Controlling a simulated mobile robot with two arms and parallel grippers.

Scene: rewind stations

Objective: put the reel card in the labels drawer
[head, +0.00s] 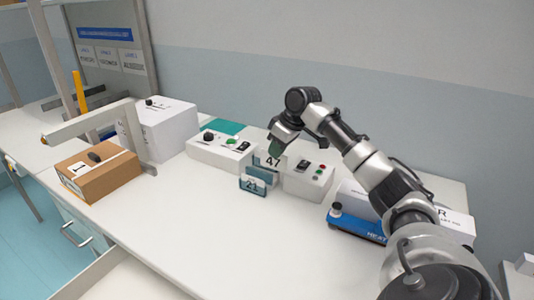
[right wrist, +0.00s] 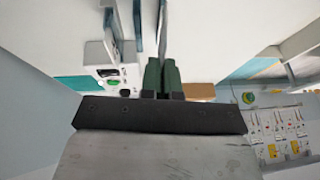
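A card marked 47 (head: 270,160) stands upright in the middle of the white bench. A card marked 21 (head: 256,185) stands in a small blue holder in front of it. I cannot tell by name which one is the reel card. My right gripper (head: 279,146) is at the top of the 47 card. In the right wrist view, its green fingers (right wrist: 162,78) are close together with a thin upright card (right wrist: 162,22) between their tips. A drawer front with a handle (head: 76,236) is under the bench at left; its label is not readable. My left gripper is out of view.
White control boxes stand left (head: 220,150) and right (head: 308,181) of the cards. A brown carton (head: 98,172) and a white box (head: 168,130) are at left. A blue device (head: 355,222) is at right. The bench front is clear.

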